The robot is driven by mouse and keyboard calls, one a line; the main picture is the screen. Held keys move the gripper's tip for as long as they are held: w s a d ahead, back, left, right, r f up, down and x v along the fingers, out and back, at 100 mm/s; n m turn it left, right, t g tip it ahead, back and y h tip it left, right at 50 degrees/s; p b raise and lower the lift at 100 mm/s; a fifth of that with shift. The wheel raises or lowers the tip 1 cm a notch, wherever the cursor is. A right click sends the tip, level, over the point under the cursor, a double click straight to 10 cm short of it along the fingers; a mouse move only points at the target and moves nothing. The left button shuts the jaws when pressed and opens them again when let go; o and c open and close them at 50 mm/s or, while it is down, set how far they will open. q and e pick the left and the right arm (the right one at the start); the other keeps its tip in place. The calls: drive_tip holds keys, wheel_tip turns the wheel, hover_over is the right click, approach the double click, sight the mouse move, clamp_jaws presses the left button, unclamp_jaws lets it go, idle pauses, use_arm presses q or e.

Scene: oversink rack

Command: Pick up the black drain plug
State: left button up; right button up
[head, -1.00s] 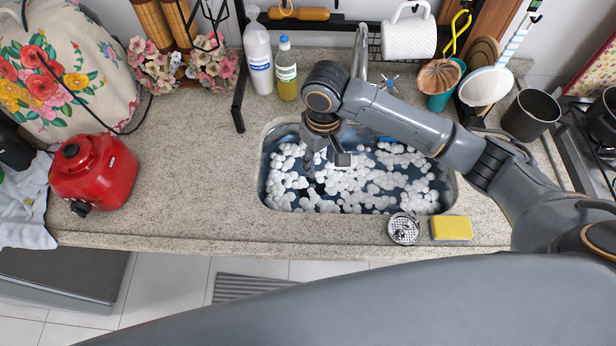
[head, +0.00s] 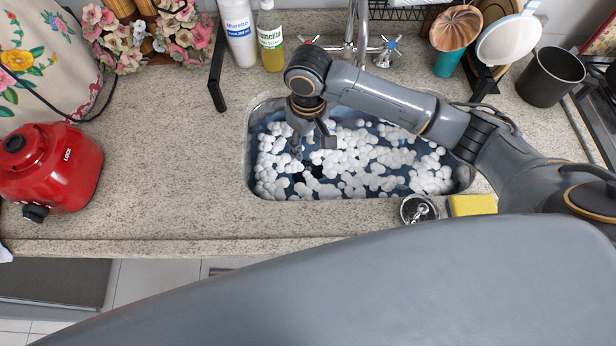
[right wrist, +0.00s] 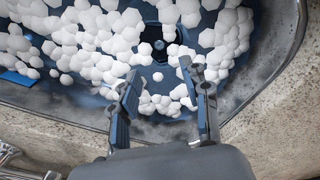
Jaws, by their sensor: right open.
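A dark round piece, apparently the black drain plug (right wrist: 153,36), shows at the sink bottom among white foam in the right wrist view. Foam clumps cover parts of its edge, and I cannot tell plug from drain opening for sure. In the head view only a dark patch shows between the foam near the left of the sink. My right gripper (right wrist: 160,72) is open and empty, pointing down into the sink. In the wrist view the dark piece lies just beyond its fingertips. In the head view the right gripper (head: 312,146) is over the sink's left part. My left gripper is out of view.
The sink (head: 254,190) holds water and foam. A metal strainer (head: 418,209) and a yellow sponge (head: 472,205) lie on its front edge. The faucet (head: 361,40) and bottles (head: 271,40) stand behind. A red appliance (head: 50,165) stands left; the counter between is clear.

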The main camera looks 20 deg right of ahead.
sight(308, 170)
wheel_tip(308, 170, down, 13)
drive_tip(key=shift+w+r+p, duration=0.1)
drive_tip(key=shift+r+p, duration=0.1)
drive_tip(key=shift+p, duration=0.3)
clamp_jaws()
